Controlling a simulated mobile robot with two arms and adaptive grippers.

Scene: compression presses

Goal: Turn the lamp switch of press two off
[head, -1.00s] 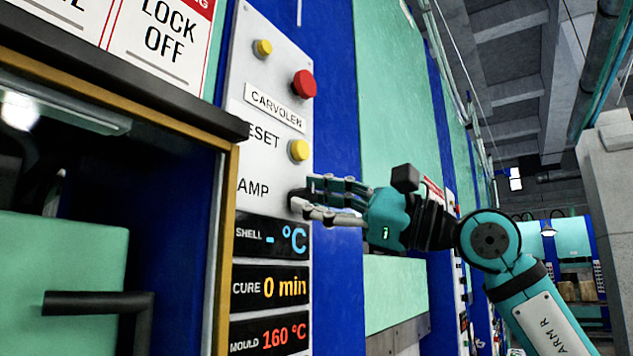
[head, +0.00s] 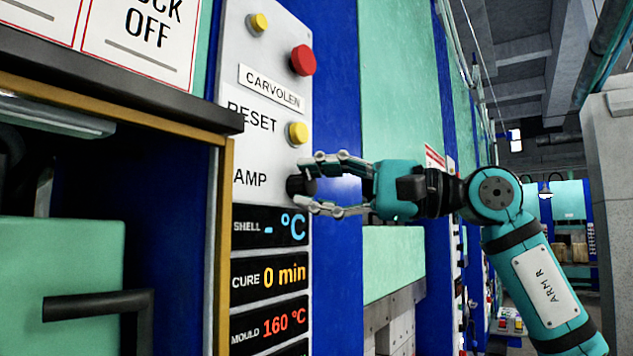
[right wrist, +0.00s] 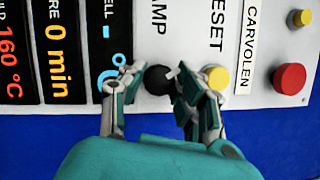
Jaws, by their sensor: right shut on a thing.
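The black lamp switch knob (head: 297,186) sits on the light grey control panel (head: 262,55) of the press, beside the partly covered label "AMP". My right gripper (head: 304,184) reaches it from the right and is shut on it, one finger above and one below in the head view. In the right wrist view the round knob (right wrist: 157,79) lies between the fingertips. I cannot tell which way the knob is turned. My left gripper is not in view.
Above the knob are a yellow RESET button (head: 297,132), a red button (head: 302,60) and another yellow button (head: 258,22). Below are the displays, with the shell display (head: 268,227) closest. A dark handle (head: 98,302) sticks out at the lower left.

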